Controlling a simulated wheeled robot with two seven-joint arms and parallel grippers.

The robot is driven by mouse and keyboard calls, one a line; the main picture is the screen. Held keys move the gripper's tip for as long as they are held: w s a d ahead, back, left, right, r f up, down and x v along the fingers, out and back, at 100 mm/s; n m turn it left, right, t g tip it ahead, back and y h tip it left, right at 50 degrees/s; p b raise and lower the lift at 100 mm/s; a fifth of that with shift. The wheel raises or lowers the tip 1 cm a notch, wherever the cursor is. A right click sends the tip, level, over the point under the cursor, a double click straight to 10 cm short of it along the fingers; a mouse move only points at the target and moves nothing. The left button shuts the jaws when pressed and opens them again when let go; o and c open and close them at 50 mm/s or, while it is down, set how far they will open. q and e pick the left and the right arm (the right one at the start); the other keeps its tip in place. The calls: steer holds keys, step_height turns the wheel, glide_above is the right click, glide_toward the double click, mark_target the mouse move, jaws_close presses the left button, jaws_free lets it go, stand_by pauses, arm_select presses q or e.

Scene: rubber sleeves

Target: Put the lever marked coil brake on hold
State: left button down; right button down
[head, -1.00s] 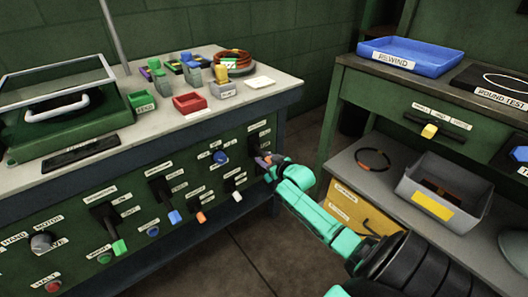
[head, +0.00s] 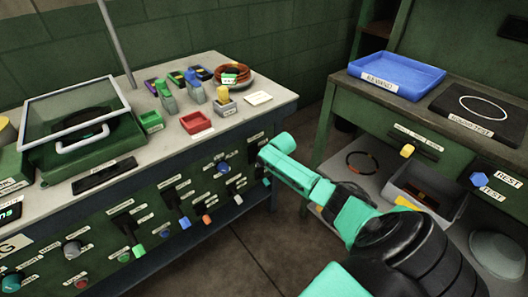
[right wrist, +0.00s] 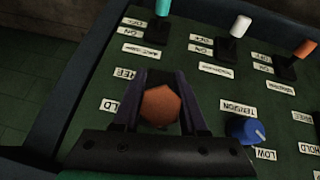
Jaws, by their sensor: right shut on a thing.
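The lever knob (right wrist: 160,105), brown-orange and six-sided, sits between the dark fingers of my right gripper (right wrist: 162,108) in the right wrist view. The gripper is shut on it. I cannot read a coil brake label. My left gripper is not in view.
A blue tension knob (right wrist: 243,130) is close beside the fingers. Switches with teal (right wrist: 162,8), white (right wrist: 241,26) and orange (right wrist: 305,48) tips stand nearby on the panel. The panel's edge and open floor lie beyond. A second bench with a blue tray (head: 397,73) stands right.

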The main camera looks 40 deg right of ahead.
steer(key=shift+r+g, duration=0.25)
steer(key=shift+g, duration=0.15)
steer(key=shift+c, duration=2.2)
jaws_free()
steer(key=shift+w, duration=0.1)
steer(key=shift+r+p, duration=0.25)
steer(key=shift+p, duration=0.05)
steer(key=p+v, duration=0.4)
steer(key=v, duration=1)
